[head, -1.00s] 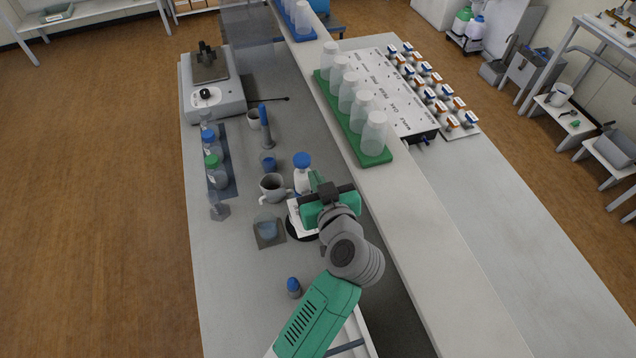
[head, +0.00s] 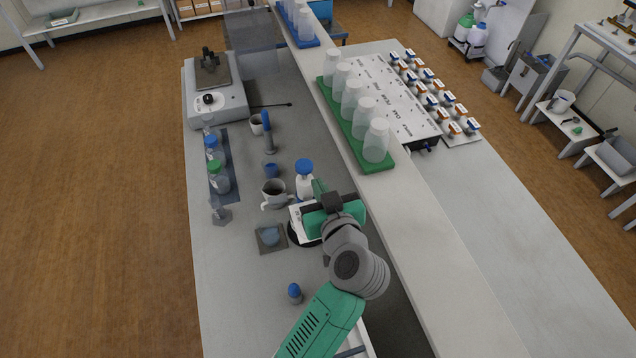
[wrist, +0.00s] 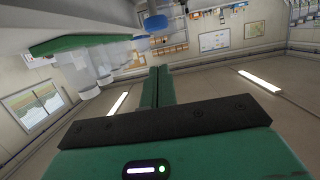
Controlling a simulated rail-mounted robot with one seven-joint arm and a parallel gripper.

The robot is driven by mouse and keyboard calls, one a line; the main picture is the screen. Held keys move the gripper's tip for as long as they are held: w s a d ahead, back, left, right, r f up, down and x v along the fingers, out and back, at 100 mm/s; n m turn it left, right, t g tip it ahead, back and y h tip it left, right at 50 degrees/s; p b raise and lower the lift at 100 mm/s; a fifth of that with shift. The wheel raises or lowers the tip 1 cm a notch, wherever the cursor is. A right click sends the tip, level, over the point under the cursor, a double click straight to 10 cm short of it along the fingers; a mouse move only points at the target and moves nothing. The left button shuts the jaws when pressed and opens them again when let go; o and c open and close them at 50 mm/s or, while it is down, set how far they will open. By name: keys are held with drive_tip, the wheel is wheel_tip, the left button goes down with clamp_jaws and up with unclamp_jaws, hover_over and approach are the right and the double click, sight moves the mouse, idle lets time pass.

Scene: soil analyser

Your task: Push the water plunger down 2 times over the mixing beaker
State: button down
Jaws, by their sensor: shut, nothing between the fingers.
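A small clear beaker (head: 270,236), likely the mixing beaker, stands on a dark square plate, left of my gripper.
A grey mug (head: 274,193) stands left of the bottle. A white device with a dark round base (head: 303,232) is partly under my gripper. A raised shelf (head: 415,215) with clear bottles in a green rack (head: 385,163) runs along the right. A blue-capped vial (head: 294,293) stands in front.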

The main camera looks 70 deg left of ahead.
wheel_tip(320, 180, up, 3)
drive_tip(key=p, duration=0.3)
hover_over(304, 167)
drive_tip(key=d, duration=0.2)
wheel_tip(304, 167, down, 2)
wheel_tip(304, 167, down, 5)
drive_tip(key=shift+a+r+p, duration=0.1)
drive_tip(key=shift+a+p, duration=0.05)
drive_tip(key=shift+p, duration=0.3)
wheel_tip(304, 167, down, 4)
drive_tip(key=b, duration=0.5)
drive_tip(key=shift+r, duration=0.3)
